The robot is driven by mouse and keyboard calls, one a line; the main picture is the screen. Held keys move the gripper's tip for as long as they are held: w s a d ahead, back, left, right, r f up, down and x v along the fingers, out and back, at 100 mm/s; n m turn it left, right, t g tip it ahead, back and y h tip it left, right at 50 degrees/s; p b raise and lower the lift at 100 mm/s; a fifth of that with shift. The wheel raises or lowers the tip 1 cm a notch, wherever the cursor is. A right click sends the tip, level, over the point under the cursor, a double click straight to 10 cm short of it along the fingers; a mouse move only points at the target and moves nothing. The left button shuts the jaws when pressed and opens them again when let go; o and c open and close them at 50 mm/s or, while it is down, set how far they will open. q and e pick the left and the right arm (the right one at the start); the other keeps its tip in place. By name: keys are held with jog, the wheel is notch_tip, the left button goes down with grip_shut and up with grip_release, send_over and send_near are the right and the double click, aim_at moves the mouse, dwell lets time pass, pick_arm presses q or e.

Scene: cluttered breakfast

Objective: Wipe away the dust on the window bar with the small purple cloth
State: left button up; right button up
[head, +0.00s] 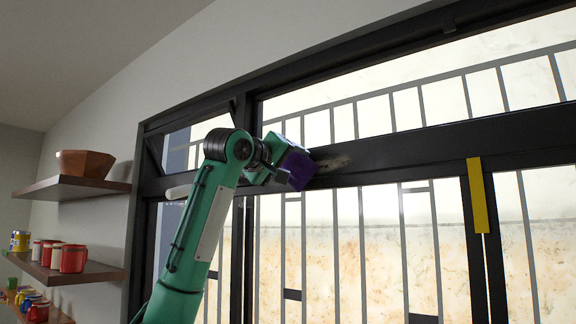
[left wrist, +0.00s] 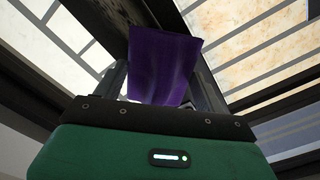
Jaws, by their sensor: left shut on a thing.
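My left gripper (head: 283,170) is raised to the black window bar (head: 420,150) and is shut on the small purple cloth (head: 299,170). In the left wrist view the cloth (left wrist: 162,65) spreads out between the fingers and hides most of the fingertips. In the head view the cloth is at the bar, just left of a pale dust patch (head: 332,163). I cannot tell whether the cloth touches the bar. My right gripper is not in view.
A yellow strip (head: 477,195) hangs on the window frame at the right. The space before the bar to the right is clear.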

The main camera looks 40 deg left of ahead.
pick_arm(q)
jog(key=shift+w, duration=0.4)
